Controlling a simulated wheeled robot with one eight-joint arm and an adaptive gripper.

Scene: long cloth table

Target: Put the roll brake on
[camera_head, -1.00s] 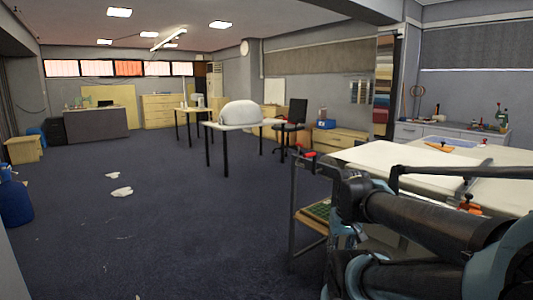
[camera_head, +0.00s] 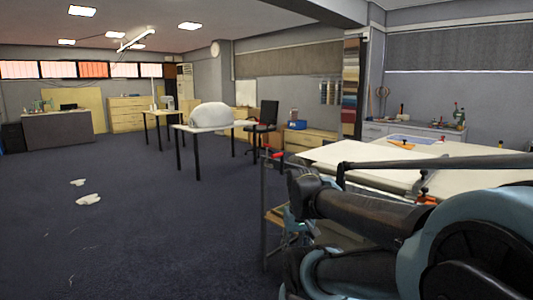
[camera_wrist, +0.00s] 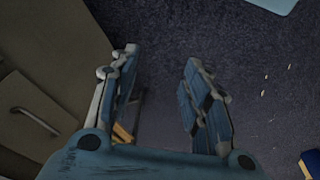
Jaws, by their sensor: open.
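The long cloth table (camera_head: 462,158) with pale cloth is at the right in the head view. A metal frame with red parts (camera_head: 271,153) stands at its near left end. A dark bar (camera_head: 440,163) runs over the cloth, and an orange-red piece (camera_head: 426,199) sits by the table's edge. I cannot tell which part is the roll brake. My gripper (camera_wrist: 161,58) is open and empty in the wrist view, with dark blue carpet between and beyond its fingers. My arm hides part of the table's near side in the head view.
A beige drawer front with a metal handle (camera_wrist: 35,122) is left of my gripper in the wrist view. A blue and yellow object (camera_wrist: 312,163) shows at the lower right. In the head view, white scraps (camera_head: 88,199) lie on otherwise open carpet at left.

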